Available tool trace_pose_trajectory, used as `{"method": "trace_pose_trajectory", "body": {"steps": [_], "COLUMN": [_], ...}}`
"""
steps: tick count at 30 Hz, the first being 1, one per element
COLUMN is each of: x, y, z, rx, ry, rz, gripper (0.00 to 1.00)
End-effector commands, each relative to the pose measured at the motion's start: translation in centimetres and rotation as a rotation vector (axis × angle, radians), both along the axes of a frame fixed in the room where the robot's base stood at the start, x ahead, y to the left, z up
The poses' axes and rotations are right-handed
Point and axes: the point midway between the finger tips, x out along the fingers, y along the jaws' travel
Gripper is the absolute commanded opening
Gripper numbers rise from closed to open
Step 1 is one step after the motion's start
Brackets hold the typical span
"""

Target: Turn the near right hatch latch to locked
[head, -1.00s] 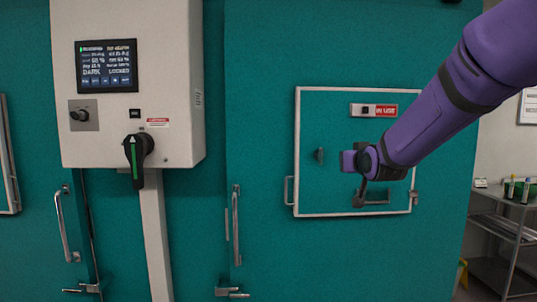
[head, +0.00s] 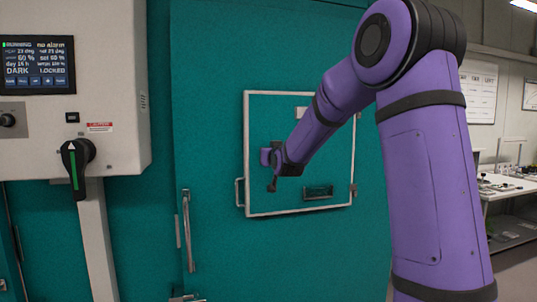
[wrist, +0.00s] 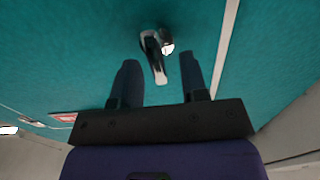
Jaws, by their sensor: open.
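The hatch (head: 270,202) is a teal panel in a pale frame on the big teal door, closed as far as I can see. My gripper (head: 270,168) is at the left part of this panel and hides the latch in the head view. In the wrist view the latch (wrist: 153,56) is a small shiny metal lever, slightly tilted. It lies between the two dark fingertips of my open gripper (wrist: 158,68), near their ends. A gap shows on both sides, and I cannot tell whether either finger touches it.
A pull handle (head: 239,192) is at the hatch's left edge, and a recessed slot (head: 318,192) is low on its panel. A control box (head: 110,90) with a black rotary switch (head: 77,160) stands out at left. A bench (head: 505,190) is at right.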

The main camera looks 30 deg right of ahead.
Motion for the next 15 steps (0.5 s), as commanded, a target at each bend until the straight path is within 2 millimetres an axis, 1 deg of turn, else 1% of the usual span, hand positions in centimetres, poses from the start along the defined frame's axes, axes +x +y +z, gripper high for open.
{"method": "trace_pose_trajectory", "body": {"steps": [3, 6, 14, 15], "x": [1.01, 1.39, 1.47, 1.47], "y": [-0.26, -0.36, -0.38, -0.38], "z": [-0.02, -0.04, -0.01, -0.01], "rx": [0.000, -0.001, -0.001, -0.001], "ry": [0.000, 0.001, 0.001, 0.001], "rz": [0.001, 0.001, 0.001, 0.001], "gripper": [0.40, 0.40, 0.40, 0.36]}}
